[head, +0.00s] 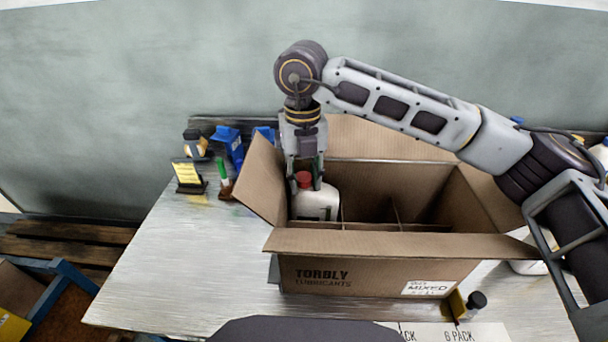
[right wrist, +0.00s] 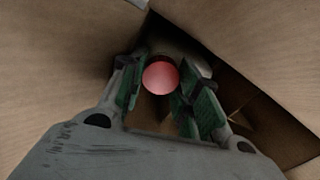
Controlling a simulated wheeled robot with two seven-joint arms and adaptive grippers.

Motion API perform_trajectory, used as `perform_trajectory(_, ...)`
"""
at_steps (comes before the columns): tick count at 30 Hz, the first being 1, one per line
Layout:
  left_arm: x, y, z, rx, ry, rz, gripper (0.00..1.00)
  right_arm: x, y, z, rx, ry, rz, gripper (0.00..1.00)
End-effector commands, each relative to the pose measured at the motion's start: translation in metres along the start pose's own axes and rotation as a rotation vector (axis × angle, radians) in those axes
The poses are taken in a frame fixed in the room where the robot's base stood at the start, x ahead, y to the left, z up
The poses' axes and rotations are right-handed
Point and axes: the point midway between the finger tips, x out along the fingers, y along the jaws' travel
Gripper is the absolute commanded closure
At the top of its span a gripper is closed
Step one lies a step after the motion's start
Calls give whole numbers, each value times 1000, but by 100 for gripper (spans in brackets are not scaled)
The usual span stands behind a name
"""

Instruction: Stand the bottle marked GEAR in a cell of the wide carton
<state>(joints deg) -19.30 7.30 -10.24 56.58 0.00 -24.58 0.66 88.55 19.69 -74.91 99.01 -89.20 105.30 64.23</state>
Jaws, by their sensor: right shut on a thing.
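The wide carton (head: 310,243) stands open on the table, its flaps spread and dividers making cells inside. A white bottle (head: 318,203) with a red cap (head: 303,179) is in the carton's left part, its lower end hidden behind the front flap. It looks upright; its marking is not readable. My right gripper (head: 305,176) points down from above and is shut on this bottle at the cap end. In the right wrist view the red cap (right wrist: 160,78) sits between the green-padded fingers. My left gripper is not in view.
Blue bottles (head: 228,143), a yellow sign on a black stand (head: 188,176) and a green-and-red item (head: 223,178) stand left of the carton. A dark-capped container (head: 475,301) is at its front right corner. The table's left front is clear.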

Motion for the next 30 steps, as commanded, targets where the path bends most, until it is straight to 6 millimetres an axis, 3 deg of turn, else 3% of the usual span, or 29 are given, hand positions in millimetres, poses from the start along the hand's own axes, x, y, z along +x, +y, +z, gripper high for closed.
perform_trajectory(2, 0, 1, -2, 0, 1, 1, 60, 0, 0, 0, -1, -2, 1, 100)
perform_trajectory(3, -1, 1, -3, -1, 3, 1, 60, 0, 0, 0, -1, -2, 1, 66)
perform_trajectory(9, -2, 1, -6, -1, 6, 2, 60, 0, 1, 0, -1, -2, 2, 43)
perform_trajectory(22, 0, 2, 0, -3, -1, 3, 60, -2, 2, -1, -4, 1, 2, 43)
perform_trajectory(30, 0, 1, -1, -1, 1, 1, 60, -26, 1, 0, -3, -2, 2, 43)
